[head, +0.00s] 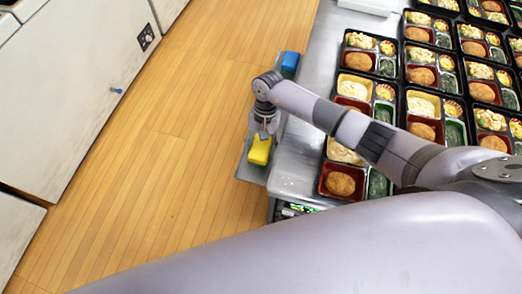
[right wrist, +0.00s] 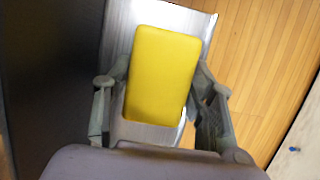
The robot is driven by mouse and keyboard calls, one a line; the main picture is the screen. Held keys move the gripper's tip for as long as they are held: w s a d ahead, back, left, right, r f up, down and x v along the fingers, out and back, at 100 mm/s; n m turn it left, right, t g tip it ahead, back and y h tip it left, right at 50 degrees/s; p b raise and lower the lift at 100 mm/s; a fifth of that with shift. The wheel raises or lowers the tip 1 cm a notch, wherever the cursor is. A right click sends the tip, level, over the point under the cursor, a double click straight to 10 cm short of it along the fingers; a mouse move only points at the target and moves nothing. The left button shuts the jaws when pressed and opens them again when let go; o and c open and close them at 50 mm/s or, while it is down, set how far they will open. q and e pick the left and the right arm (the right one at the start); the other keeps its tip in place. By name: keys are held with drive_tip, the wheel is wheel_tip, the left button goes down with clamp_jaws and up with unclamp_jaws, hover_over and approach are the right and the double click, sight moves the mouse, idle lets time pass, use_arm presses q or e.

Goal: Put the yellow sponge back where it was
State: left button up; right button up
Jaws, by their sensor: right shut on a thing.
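The yellow sponge (head: 260,150) is at the metal side shelf (head: 246,171) left of the table. My right gripper (head: 262,134) comes down from above and is shut on the sponge. In the right wrist view the sponge (right wrist: 163,74) lies between the two fingers (right wrist: 160,95), with the shelf (right wrist: 150,12) behind it. Whether the sponge touches the shelf or hangs just above it I cannot tell. My left gripper is not in view.
A blue object (head: 290,62) sits at the far end of the side shelf. Several bento trays (head: 357,85) fill the metal table (head: 300,150) to the right. Wooden floor (head: 190,120) lies open on the left, with white cabinets (head: 75,75) beyond.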

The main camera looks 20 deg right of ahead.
sight(261, 153)
wheel_tip(261, 153, down, 4)
drive_tip(key=shift+r, duration=0.1)
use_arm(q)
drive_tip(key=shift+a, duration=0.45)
use_arm(e)
drive_tip(key=shift+f, duration=0.3)
drive_tip(key=o, duration=1)
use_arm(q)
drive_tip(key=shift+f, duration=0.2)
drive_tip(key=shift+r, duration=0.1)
use_arm(e)
drive_tip(key=shift+r, duration=0.1)
